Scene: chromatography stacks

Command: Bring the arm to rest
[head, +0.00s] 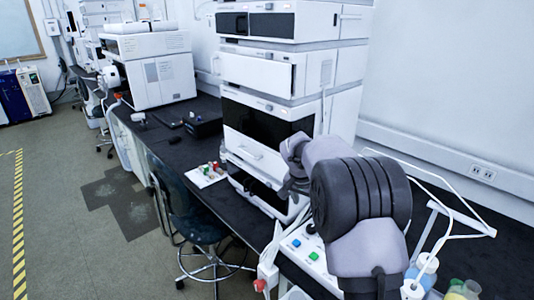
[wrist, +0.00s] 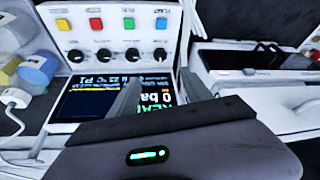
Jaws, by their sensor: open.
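My arm (head: 362,200) is folded in the right part of the head view, in front of the chromatography stack and over the bench. My gripper cannot be made out in the head view. In the wrist view my gripper (wrist: 160,92) shows two grey fingers apart with nothing between them. Behind them is a white control panel (wrist: 85,38) with yellow, red, green and blue buttons, a row of black knobs and a lit screen (wrist: 85,100). The gripper body hides the lower part of the screen.
A tall white instrument stack (head: 262,75) stands on the black bench (head: 180,145). A card with small coloured caps (head: 207,175) lies by it. Bottles (head: 425,270) stand at the lower right, near white tubing. A stool (head: 195,210) is at the bench front. Floor at left is clear.

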